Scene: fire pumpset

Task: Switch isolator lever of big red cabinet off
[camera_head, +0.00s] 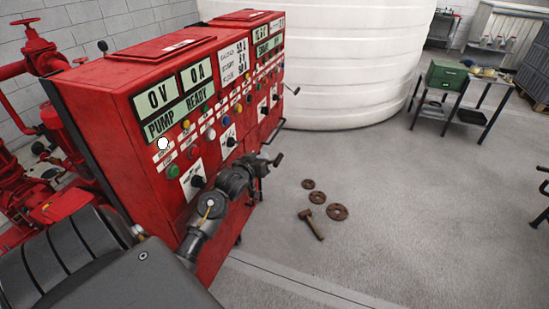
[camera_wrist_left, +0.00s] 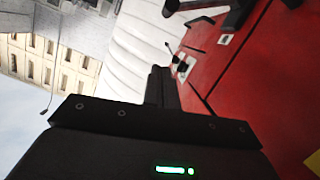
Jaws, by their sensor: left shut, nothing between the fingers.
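The big red cabinet (camera_head: 115,95) stands at the left in the head view, its front facing right. Black rotary handles on white plates sit on that front; the nearest (camera_head: 198,181) is low, just left of my left arm, and another (camera_head: 228,141) is farther along. I cannot tell which is the isolator lever. My left gripper (camera_head: 277,160) is shut and empty in front of the cabinet. In the left wrist view its closed fingers (camera_wrist_left: 160,86) point toward the red face (camera_wrist_left: 255,85), with a dark handle-like part (camera_wrist_left: 198,8) beyond. My right gripper is not in view.
A large white tank (camera_head: 335,60) stands behind the cabinet. Rusty discs (camera_head: 317,197) and a hammer (camera_head: 312,225) lie on the floor to the right. A small table with a green box (camera_head: 447,75) stands farther back. Red pipework (camera_head: 40,50) is at the left.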

